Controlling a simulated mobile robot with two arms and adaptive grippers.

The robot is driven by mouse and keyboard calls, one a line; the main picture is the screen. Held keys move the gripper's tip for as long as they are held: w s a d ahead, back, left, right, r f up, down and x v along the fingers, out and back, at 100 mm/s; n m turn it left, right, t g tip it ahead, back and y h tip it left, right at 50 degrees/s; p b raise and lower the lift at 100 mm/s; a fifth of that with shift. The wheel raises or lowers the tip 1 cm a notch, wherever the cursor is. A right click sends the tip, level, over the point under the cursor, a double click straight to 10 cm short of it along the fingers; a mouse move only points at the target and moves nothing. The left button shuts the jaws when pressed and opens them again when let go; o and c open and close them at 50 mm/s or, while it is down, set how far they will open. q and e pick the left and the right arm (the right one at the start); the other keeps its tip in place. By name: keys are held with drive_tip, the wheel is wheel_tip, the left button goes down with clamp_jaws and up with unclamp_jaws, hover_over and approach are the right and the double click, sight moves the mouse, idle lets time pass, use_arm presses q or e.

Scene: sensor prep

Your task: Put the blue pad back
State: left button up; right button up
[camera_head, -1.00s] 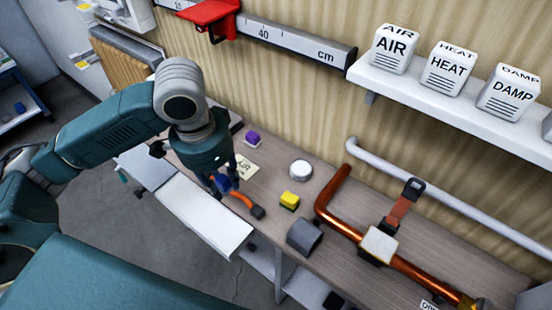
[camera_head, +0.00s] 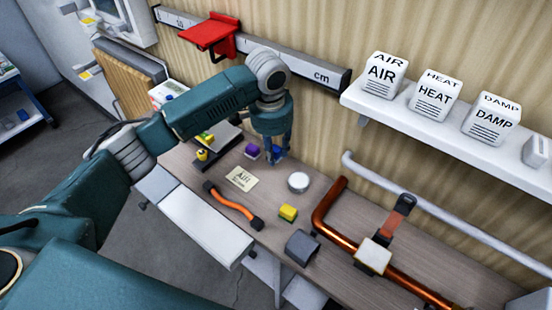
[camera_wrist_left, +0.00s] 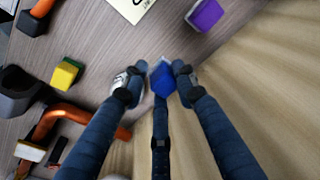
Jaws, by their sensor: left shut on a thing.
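The blue pad (camera_head: 279,152) is held in my left gripper (camera_head: 273,158), low over the back of the bench near the wooden wall. In the left wrist view the blue pad (camera_wrist_left: 163,84) sits between the closed fingers (camera_wrist_left: 157,78), with a pale underside showing at its edge. I cannot tell whether it touches the bench. A purple pad (camera_head: 252,151) is just left of the gripper; it also shows in the left wrist view (camera_wrist_left: 206,15). A yellow pad (camera_head: 288,213) lies nearer the front. My right gripper is not in view.
A paper card (camera_head: 242,179), an orange strap-like piece with dark ends (camera_head: 232,204), a white round disc (camera_head: 298,182) and a dark grey block (camera_head: 302,248) lie on the bench. A copper pipe (camera_head: 330,233) is at right. A white shelf (camera_head: 430,125) holds labelled blocks.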

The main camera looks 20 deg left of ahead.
use_arm(q)
drive_tip(key=p, duration=0.1)
hover_over(276, 171)
drive_tip(key=f, duration=0.4)
drive_tip(key=shift+s+a+f, duration=0.15)
drive_tip(key=shift+s, duration=0.05)
drive_tip(key=shift+w+f+p, duration=0.2)
drive_tip(key=shift+p, duration=0.25)
drive_tip(key=shift+f, duration=0.2)
drive_tip(key=shift+f, duration=0.1)
drive_tip(key=o, duration=1)
drive_tip(key=shift+f, duration=0.1)
drive_tip(key=r, duration=0.3)
drive_tip(key=s+r+b, duration=0.1)
drive_tip(key=r, duration=0.7)
drive_tip(key=shift+s+r+b, duration=0.15)
drive_tip(key=shift+r+b, duration=0.1)
drive_tip(key=shift+b, duration=0.15)
drive_tip(key=shift+r, duration=0.4)
